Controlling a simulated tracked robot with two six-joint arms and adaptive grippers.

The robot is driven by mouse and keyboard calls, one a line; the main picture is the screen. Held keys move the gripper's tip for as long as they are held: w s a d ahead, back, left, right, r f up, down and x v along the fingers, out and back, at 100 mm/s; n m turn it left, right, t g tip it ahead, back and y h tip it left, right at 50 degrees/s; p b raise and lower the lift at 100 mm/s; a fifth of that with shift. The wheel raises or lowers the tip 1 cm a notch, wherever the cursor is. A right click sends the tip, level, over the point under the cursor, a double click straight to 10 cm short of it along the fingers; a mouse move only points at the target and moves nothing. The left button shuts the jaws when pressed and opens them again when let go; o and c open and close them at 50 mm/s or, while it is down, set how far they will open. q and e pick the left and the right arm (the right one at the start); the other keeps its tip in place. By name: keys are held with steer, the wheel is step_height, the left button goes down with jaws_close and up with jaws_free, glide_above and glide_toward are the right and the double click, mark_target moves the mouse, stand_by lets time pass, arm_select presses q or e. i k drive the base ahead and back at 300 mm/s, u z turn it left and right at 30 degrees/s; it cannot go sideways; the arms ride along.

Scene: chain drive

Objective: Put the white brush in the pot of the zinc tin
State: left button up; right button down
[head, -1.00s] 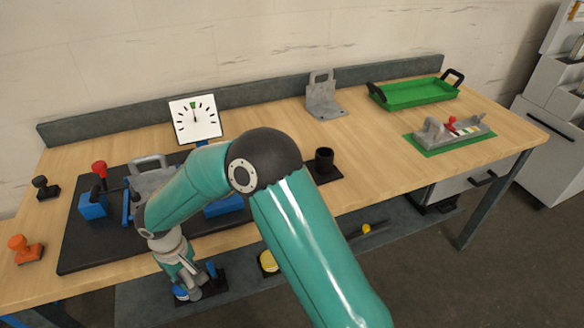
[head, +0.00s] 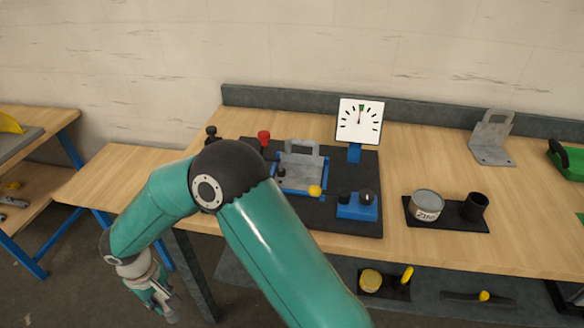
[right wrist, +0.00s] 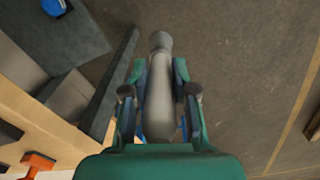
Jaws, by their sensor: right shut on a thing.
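The zinc tin (head: 427,205), a grey can with a ZINC label, stands on a black base on the bench. Its pot (head: 474,207), a black cup, stands on the same base to the right of the tin and looks empty. My right gripper (head: 160,303) is low at the left, over the floor and well away from the pot. In the right wrist view it is shut on a pale grey-white long thing, which I take for the white brush (right wrist: 158,95). Its bristles cannot be made out. My left gripper is not in view.
A dark mat (head: 350,220) holds a dial (head: 360,120), a blue fixture and a blue knob box (head: 357,207). On the lower shelf are a yellow tin (head: 370,280) and a yellow handle (head: 407,274). The bench edge lies between my gripper and the pot.

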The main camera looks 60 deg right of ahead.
mark_target(468, 214)
steer(key=u, duration=0.35)
steer(key=k, duration=1.65)
steer(key=z, duration=0.65)
